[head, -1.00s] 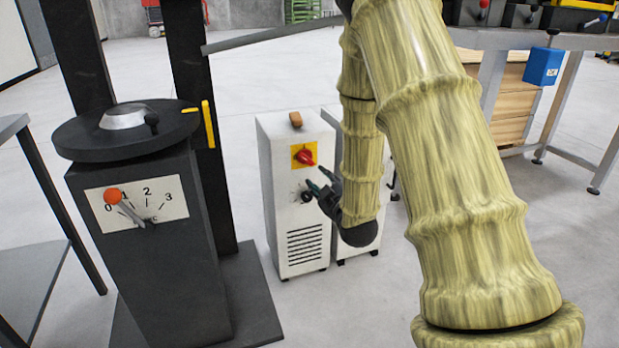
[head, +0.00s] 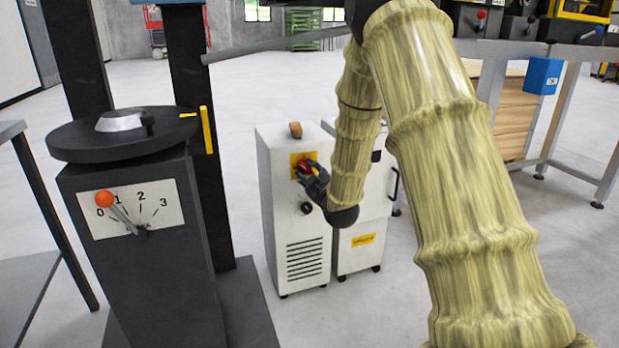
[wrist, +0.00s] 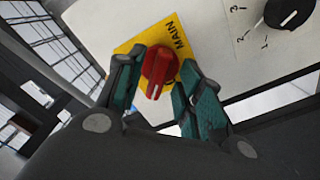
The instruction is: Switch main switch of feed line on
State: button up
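The main switch is a red rotary knob (wrist: 158,70) on a yellow plate (wrist: 176,30) marked "MAIN" in the wrist view. It sits on the front of a white cabinet (head: 279,220) in the head view, where my gripper (head: 308,172) partly covers the plate and knob. My gripper also shows in the wrist view (wrist: 155,85), with its two teal fingers apart, one on each side of the red knob. Whether either finger touches the knob I cannot tell.
A black knob (wrist: 288,12) with a number scale is beside the main switch. A dark machine column (head: 145,260) with an orange-tipped lever (head: 104,199) stands at left. A second white cabinet (head: 358,248) stands right of the first. Floor in front is clear.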

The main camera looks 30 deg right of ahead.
jog(key=shift+w, duration=0.25)
grip_shut()
jog(key=shift+r+m+p, duration=0.15)
jog(key=shift+m+p, duration=0.15)
jog(key=shift+p, duration=0.2)
jog(key=m+p, duration=0.2)
jog(key=p, duration=0.1)
jog(key=shift+d+r+m, duration=0.1)
jog(key=shift+r+m, duration=0.05)
jog(key=shift+m, duration=0.15)
jog(key=m+p, duration=0.3)
jog(key=p, duration=0.1)
jog(key=shift+m, duration=0.4)
jog(key=shift+f+m+p, duration=0.25)
jog(key=shift+m+p, duration=0.5)
jog(key=shift+m, duration=0.15)
